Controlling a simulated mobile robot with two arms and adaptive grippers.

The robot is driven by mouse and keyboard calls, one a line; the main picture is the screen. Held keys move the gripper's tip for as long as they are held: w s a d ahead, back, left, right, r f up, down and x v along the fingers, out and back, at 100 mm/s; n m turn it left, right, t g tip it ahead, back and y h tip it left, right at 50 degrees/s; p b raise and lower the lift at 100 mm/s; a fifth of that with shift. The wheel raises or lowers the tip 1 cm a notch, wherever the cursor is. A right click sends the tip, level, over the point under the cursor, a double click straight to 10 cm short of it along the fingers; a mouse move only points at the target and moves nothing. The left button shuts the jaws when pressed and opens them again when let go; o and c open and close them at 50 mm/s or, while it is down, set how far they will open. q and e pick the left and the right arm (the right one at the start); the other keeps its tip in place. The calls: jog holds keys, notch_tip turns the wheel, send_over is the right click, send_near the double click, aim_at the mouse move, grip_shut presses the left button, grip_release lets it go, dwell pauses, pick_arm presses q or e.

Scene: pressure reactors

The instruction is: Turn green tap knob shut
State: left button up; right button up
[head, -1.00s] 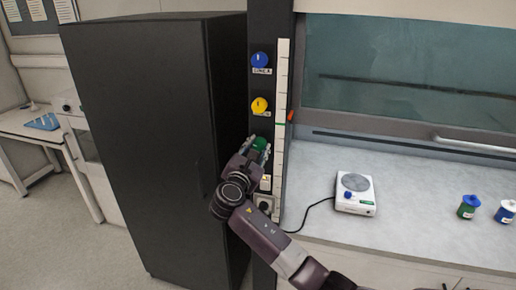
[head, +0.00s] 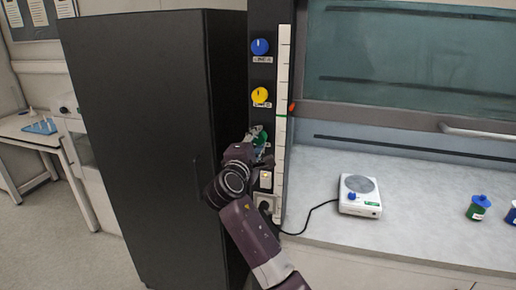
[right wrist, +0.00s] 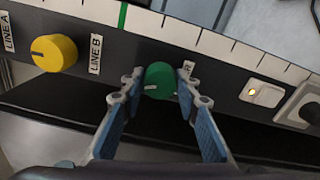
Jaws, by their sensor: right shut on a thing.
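The green tap knob (right wrist: 160,84) sits on a dark vertical panel, below the yellow knob in the head view. My right gripper (right wrist: 158,87) has one finger on each side of it and is shut on it. A small pale mark shows near the knob's lower edge in the right wrist view. In the head view the right gripper (head: 259,138) mostly covers the green knob, and only a little green shows between the fingers. My left gripper is not in view.
A yellow knob (head: 260,95) and a blue knob (head: 260,47) are above on the same panel. A lit switch (head: 266,179) and a socket with a plug (head: 265,202) are below. A tall black cabinet (head: 150,130) stands left; a hotplate (head: 360,207) is on the bench right.

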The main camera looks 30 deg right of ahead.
jog(key=m+b, duration=0.3)
jog(key=m, duration=0.1)
jog(key=shift+f+m+b, duration=0.15)
jog(key=shift+m+b, duration=0.15)
jog(key=shift+m, duration=0.1)
dwell(0.4)
jog(key=o, duration=1.2)
jog(key=shift+c, duration=0.2)
jog(key=shift+s+a, duration=0.15)
jog(key=v, duration=1.1)
jog(key=shift+s+a, duration=0.2)
jog(key=shift+a, duration=0.05)
